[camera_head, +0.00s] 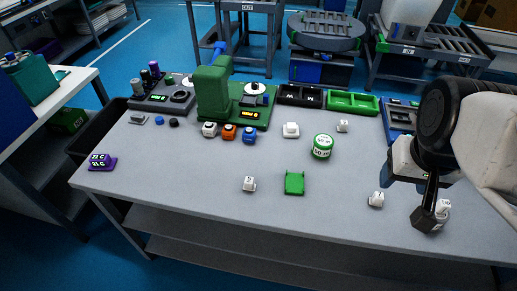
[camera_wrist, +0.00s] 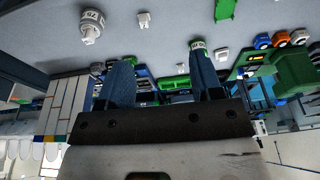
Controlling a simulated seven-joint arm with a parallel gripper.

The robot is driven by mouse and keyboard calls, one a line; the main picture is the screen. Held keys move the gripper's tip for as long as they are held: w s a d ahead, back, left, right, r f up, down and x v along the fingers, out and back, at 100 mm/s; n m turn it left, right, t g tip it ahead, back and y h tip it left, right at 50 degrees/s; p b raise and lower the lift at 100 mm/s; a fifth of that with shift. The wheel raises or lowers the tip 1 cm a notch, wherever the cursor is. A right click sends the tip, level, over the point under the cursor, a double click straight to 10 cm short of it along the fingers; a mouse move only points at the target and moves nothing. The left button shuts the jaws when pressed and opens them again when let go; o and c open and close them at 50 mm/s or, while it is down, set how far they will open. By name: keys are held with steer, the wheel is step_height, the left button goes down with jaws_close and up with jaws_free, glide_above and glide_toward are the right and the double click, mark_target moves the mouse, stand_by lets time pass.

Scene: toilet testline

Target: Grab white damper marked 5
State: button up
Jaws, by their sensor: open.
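Several small white dampers stand apart on the grey table. One damper (camera_head: 442,208) is at the right, partly behind my gripper (camera_head: 430,212). In the wrist view a large white damper with dark printed marks (camera_wrist: 91,25) is at upper left, outside the fingers. Other dampers stand at the front right (camera_head: 376,199), front middle (camera_head: 249,184) and farther back (camera_head: 342,125). I cannot read for certain which one bears a 5. In the wrist view my gripper (camera_wrist: 160,68) is open, with nothing between its two fingers.
A green-and-white can (camera_head: 322,147) and a green bracket (camera_head: 294,183) are mid-table. A green press machine (camera_head: 214,92), a black tray (camera_head: 300,96) and a green tray (camera_head: 352,103) line the back. A purple block (camera_head: 101,162) is at left. The front-left tabletop is clear.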

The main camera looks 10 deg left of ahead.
steer(key=w+a+f+m+g+y, duration=0.3)
steer(key=w+a+f+m+y, duration=0.15)
steer(key=a+f, duration=0.45)
steer(key=m+y, duration=0.9)
steer(key=m, duration=0.3)
glide_toward(251, 180)
steer(key=x, duration=0.4)
steer(key=shift+s+r, duration=0.1)
steer(key=shift+r, duration=0.25)
steer(key=shift+w+a+f+m, duration=0.2)
steer(key=shift+a+f+m, duration=0.05)
steer(key=shift+f+m, duration=0.3)
steer(key=shift+a, duration=0.1)
steer(key=shift+x, duration=1.2)
steer(key=shift+a, duration=0.1)
steer(key=shift+x, duration=2.55)
